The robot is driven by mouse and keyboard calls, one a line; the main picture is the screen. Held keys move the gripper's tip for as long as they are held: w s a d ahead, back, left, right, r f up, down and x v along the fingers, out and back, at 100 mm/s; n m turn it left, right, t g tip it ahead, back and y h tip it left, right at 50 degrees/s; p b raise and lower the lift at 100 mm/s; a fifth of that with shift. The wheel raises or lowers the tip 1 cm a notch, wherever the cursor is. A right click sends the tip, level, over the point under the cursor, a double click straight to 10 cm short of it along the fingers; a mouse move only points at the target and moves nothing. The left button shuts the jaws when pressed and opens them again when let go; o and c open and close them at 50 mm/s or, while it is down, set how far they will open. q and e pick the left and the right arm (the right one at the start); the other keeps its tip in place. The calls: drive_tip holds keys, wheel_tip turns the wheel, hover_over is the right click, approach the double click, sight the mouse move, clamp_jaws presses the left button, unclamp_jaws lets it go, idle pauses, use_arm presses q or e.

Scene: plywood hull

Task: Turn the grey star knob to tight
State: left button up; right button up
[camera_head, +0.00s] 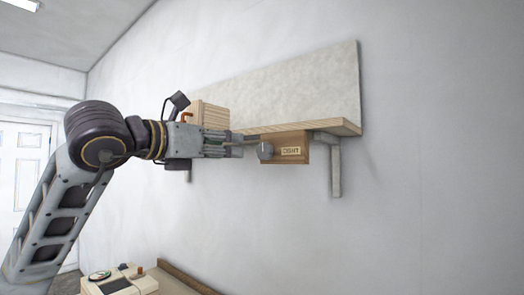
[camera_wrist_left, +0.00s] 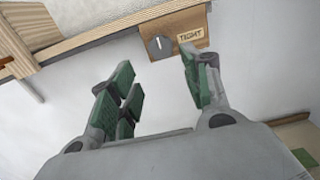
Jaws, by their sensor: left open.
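The grey star knob (camera_head: 265,151) sits on the front of a small wooden block (camera_head: 293,148) under the shelf, left of a label reading TIGHT (camera_head: 291,151). In the left wrist view the knob (camera_wrist_left: 159,46) lies ahead of the fingers, with a light pointer mark on its face, and the TIGHT label (camera_wrist_left: 190,36) is to its right. My left gripper (camera_head: 243,146) is just left of the knob in the head view. In the wrist view its green-padded fingers (camera_wrist_left: 160,85) are spread apart with nothing between them. My right gripper is not in view.
Below is a bench with a beige device (camera_head: 119,281).

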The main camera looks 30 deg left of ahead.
use_arm(q)
drive_tip(key=shift+w, duration=1.1)
drive_tip(key=p, duration=0.2)
approach(263, 149)
drive_tip(key=w, duration=0.3)
drive_tip(key=w+p, duration=0.1)
drive_tip(key=w, duration=0.1)
drive_tip(key=w+p, duration=0.1)
drive_tip(key=w, duration=0.2)
drive_tip(key=shift+w+d, duration=0.1)
drive_tip(key=shift+d, duration=0.15)
drive_tip(key=shift+w, duration=0.65)
drive_tip(key=shift+c, duration=0.8)
drive_tip(key=c, duration=0.5)
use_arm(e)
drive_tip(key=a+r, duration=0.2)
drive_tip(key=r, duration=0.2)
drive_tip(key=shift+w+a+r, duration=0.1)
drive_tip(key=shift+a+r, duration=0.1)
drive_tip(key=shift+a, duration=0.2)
